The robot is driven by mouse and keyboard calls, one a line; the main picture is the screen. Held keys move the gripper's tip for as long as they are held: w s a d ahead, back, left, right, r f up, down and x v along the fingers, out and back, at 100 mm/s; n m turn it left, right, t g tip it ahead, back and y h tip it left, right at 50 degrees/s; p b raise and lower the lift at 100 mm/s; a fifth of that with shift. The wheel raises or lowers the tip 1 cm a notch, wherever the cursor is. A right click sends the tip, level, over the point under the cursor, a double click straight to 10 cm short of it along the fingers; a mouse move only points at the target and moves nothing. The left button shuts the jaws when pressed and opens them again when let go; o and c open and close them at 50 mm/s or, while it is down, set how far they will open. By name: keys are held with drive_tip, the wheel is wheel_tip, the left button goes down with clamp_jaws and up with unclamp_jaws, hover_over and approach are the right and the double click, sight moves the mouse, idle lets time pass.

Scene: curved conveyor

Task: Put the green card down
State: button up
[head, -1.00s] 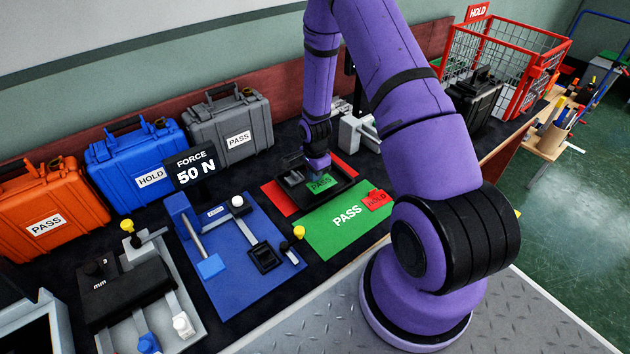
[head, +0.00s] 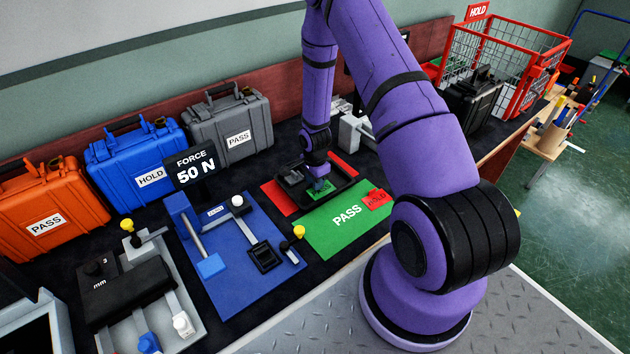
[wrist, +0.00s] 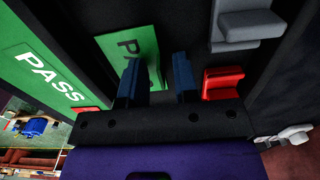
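The green card (head: 319,190), marked PASS, is in the black tray (head: 345,190) on the bench. In the wrist view the card (wrist: 118,46) appears flat on the dark tray floor, partly hidden behind one finger. My gripper (head: 318,184) is low over the tray, right at the card. In the wrist view the two blue fingers of my gripper (wrist: 158,68) stand apart with a clear gap. The card's edge shows behind that gap; I cannot tell whether a finger touches it.
A grey block (wrist: 250,24) and a red block (wrist: 222,82) are close to my fingers. A green PASS mat (head: 325,232) with a red HOLD card (head: 377,197) lies in front of the tray. A blue mat (head: 233,275) with a fixture is to the left.

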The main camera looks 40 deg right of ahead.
drive_tip(key=s+a+r+n+t, duration=0.1)
drive_tip(key=s+a+r+n, duration=0.15)
drive_tip(key=r, duration=1.05)
drive_tip(key=s+a+r+n+t, duration=0.1)
drive_tip(key=s+a+r+n, duration=0.15)
drive_tip(key=r, duration=1.15)
drive_tip(key=s+a+r+n, duration=0.1)
drive_tip(key=a+r+n, duration=0.15)
drive_tip(key=r, duration=1.05)
drive_tip(key=s+a+r+n+t, duration=0.1)
drive_tip(key=s+r+n, duration=0.4)
drive_tip(key=s, duration=0.5)
drive_tip(key=s+a+r+n+t, duration=0.2)
drive_tip(key=s+a+r+n, duration=0.2)
drive_tip(key=s+r, duration=0.4)
drive_tip(key=s+n, duration=0.1)
drive_tip(key=s, duration=0.2)
drive_tip(key=shift+r, duration=0.35)
drive_tip(key=shift+a+n, duration=0.1)
drive_tip(key=shift+n, duration=0.15)
